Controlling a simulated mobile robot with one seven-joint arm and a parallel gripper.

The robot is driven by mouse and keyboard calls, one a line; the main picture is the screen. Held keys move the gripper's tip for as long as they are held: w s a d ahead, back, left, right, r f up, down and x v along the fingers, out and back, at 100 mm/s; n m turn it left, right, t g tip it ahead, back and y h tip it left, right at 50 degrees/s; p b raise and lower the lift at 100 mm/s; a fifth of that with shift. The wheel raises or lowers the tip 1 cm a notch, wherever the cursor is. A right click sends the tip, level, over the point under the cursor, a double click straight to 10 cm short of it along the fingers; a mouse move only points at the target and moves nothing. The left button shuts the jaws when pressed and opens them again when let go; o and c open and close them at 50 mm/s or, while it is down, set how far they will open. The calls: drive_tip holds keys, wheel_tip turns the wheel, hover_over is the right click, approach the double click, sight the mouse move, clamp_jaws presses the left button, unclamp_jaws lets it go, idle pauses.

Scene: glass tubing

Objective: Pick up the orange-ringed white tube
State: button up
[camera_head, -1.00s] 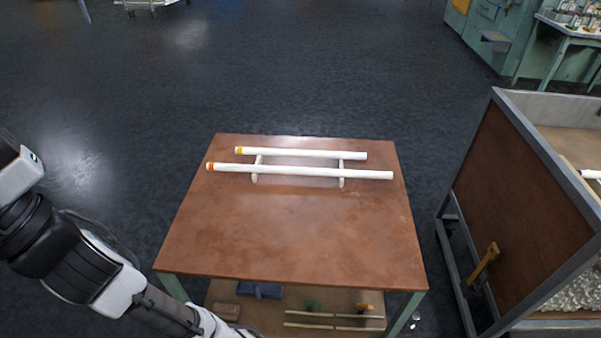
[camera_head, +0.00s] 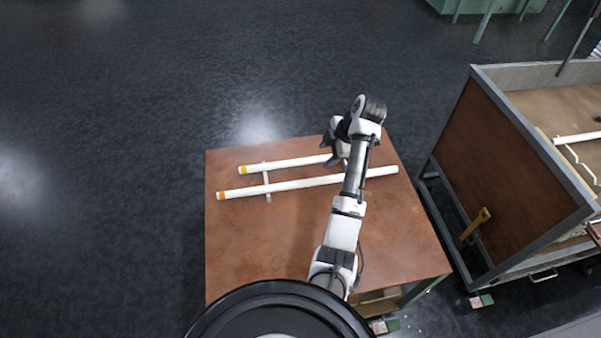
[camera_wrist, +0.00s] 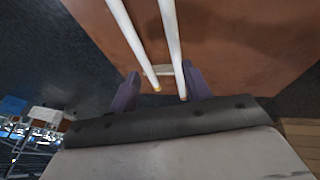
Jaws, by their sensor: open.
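The orange-ringed white tube (camera_head: 290,185) lies across the table on two small supports, its orange ring at the left end. A shorter yellow-ringed white tube (camera_head: 285,164) lies beside it, on the far side. My gripper (camera_head: 333,155) is above the right part of the tubes, and my forearm crosses over the orange-ringed tube. In the wrist view my gripper (camera_wrist: 160,89) is open, with both tubes showing between its purple fingers. I cannot tell whether the fingers touch either tube. The fingertips are partly hidden in the head view.
The brown table (camera_head: 245,240) is bare in front of the tubes. A metal-framed cart (camera_head: 510,150) with brown side panels stands close to the table's right and holds another white tube (camera_head: 577,137). The floor on the left is clear.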

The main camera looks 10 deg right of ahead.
drive_tip(key=s+f+b, duration=0.1)
drive_tip(key=s+f, duration=0.1)
drive_tip(key=b, duration=0.4)
approach(309, 181)
drive_tip(key=f, duration=0.1)
drive_tip(key=w+f, duration=0.1)
drive_tip(key=shift+w+a+f+g, duration=0.25)
drive_tip(key=shift+f+g, duration=0.05)
drive_tip(key=shift+f, duration=0.1)
drive_tip(key=p+x, duration=0.1)
drive_tip(key=x, duration=0.1)
drive_tip(key=p+x, duration=0.1)
drive_tip(key=x, duration=0.2)
drive_tip(key=shift+s+a, duration=0.25)
drive_tip(key=shift+a, duration=0.1)
drive_tip(key=shift+w+a+f, duration=0.1)
drive_tip(key=shift+a+f, duration=0.05)
drive_tip(key=shift+f, duration=0.35)
clamp_jaws()
drive_tip(key=shift+r, duration=0.1)
